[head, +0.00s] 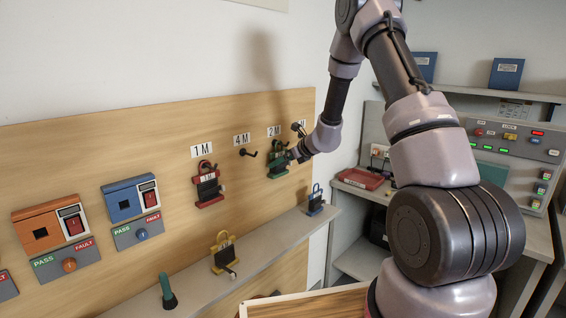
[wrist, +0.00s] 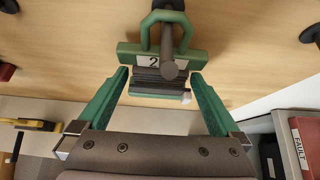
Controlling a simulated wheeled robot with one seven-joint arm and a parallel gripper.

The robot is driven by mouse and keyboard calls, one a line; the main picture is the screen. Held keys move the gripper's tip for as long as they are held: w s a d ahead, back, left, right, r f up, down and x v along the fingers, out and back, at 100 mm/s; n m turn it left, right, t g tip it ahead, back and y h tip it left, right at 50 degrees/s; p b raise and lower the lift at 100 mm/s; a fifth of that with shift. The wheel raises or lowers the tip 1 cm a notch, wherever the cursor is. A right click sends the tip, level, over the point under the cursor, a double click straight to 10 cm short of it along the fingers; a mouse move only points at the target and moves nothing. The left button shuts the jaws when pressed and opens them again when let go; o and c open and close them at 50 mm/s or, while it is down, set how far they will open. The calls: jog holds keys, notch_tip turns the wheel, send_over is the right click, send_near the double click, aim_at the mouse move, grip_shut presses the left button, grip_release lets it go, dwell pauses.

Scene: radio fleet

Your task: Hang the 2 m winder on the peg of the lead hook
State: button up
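The green 2 m winder (head: 279,160) is at the board under the 2M label (head: 274,131). In the wrist view the winder (wrist: 140,50) has a green loop, a "2" tag and dark wound lead. The dark peg (wrist: 172,68) of the lead hook points toward the camera and appears to pass through the loop, so the winder seems to hang on it. My gripper (wrist: 159,76) is open, with a green finger on either side of the winder's lower part and visible gaps. In the head view my gripper (head: 297,153) is beside the winder, partly hidden.
A red winder (head: 208,188) hangs under 1M (head: 203,151). The 4M hook (head: 248,153) is empty. A yellow winder (head: 225,254) and a blue one (head: 315,202) stand on the ledge (head: 277,236) below. A bench with a control panel (head: 515,145) is at right.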

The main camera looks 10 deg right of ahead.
jog(key=v, duration=1)
jog(key=s+a+r+n+g+y, duration=0.1)
jog(key=s+a+r+n, duration=0.2)
jog(key=s+r+n, duration=0.45)
jog(key=s+a+r+n+g, duration=0.25)
jog(key=s+r+n, duration=0.35)
jog(key=s+r, duration=0.3)
jog(key=s+d+r+n+t+h, duration=0.1)
jog(key=s+d+r+n+h, duration=0.1)
jog(key=s+n, duration=0.3)
jog(key=s+d+r+n+t+h, duration=0.1)
jog(key=s+d+r+n+h, duration=0.2)
jog(key=s, duration=1)
jog(key=d+n, duration=0.2)
jog(key=n, duration=0.1)
jog(key=shift+r, duration=0.2)
dwell(3.0)
